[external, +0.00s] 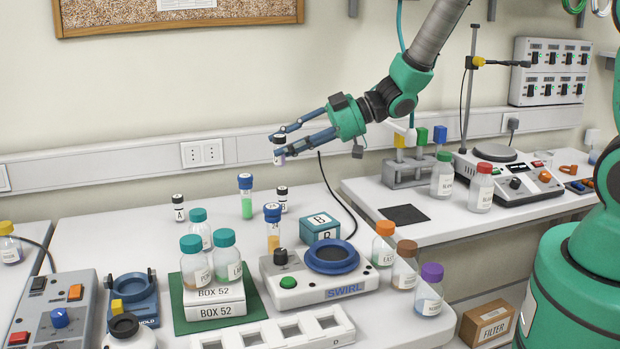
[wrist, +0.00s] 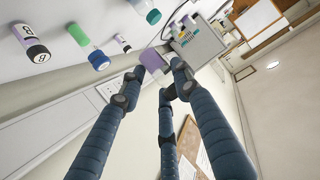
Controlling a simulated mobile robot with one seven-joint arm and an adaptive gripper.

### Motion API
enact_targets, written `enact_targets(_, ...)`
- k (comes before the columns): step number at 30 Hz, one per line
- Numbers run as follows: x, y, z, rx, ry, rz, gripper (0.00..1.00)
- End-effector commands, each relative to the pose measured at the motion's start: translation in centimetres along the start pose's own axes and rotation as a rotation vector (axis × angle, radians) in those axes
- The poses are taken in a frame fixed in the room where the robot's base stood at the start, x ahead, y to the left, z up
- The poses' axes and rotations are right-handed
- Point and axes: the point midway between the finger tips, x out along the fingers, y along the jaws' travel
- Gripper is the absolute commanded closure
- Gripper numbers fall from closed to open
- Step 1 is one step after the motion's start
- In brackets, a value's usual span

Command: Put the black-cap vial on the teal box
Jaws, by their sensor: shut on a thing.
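My gripper (external: 281,141) is shut on a small vial (external: 279,158) with a black cap and a pale purple lower part, held in the air above the back of the table. In the wrist view, my gripper (wrist: 164,73) has the vial's pale purple part (wrist: 151,60) between its fingertips. The teal box (external: 308,237) sits on the table, below and to the right of the held vial. Its top bears a white label marked B, and nothing stands on it. Two other black-cap vials, marked A (external: 179,210) and B (external: 282,203), stand on the table.
A green-liquid tube (external: 246,205) and an orange-liquid tube (external: 273,240), both blue-capped, stand near the teal box. The SWIRL device (external: 325,290) is just in front of it. Capped bottles (external: 383,250) stand to the right. A cable runs behind the box.

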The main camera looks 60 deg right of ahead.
Motion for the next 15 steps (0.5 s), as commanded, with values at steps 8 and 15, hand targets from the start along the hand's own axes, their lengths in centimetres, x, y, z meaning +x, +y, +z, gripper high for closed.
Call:
enact_targets(8, -4.2, -1.4, 3.3, 0.042, 0.001, 0.092, 0.9)
enact_targets(15, -6.6, -2.4, 5.4, 0.064, 0.003, 0.144, 0.9)
